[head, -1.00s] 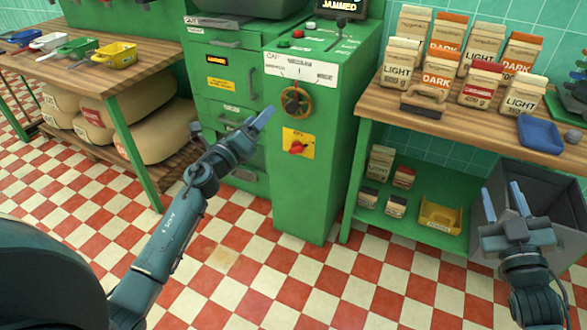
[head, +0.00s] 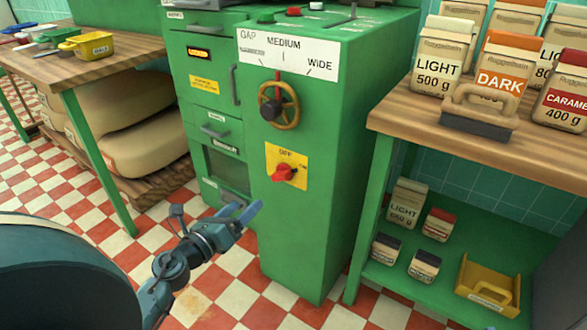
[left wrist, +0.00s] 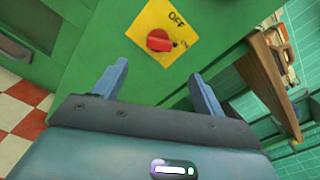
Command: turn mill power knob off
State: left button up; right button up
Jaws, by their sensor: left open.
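The mill's red power knob (head: 284,174) sits on a yellow plate (head: 297,160) marked OFF at the top and ON at the right, on the front of the green mill (head: 310,220). In the left wrist view the knob (left wrist: 159,40) is ahead, with its narrow end toward the ON side. My left gripper (head: 247,211) is open and empty, below and left of the knob in the head view. In the left wrist view its fingers (left wrist: 157,85) are apart, with the knob beyond them and not touched. My right gripper is out of view.
A handwheel (head: 280,104) sticks out above the knob under the GAP label. Drawers (head: 222,130) are left of it. A wooden bench (head: 400,108) with bags and a brush (head: 478,112) stands at right. A side table (head: 60,70) is at left.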

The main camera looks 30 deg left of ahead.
aim_at(277, 177)
pick_arm(q)
jog(key=w, duration=0.9)
jog(key=w+d, duration=0.1)
jog(key=w, duration=0.3)
jog(key=shift+w, duration=0.2)
jog(key=c, duration=1)
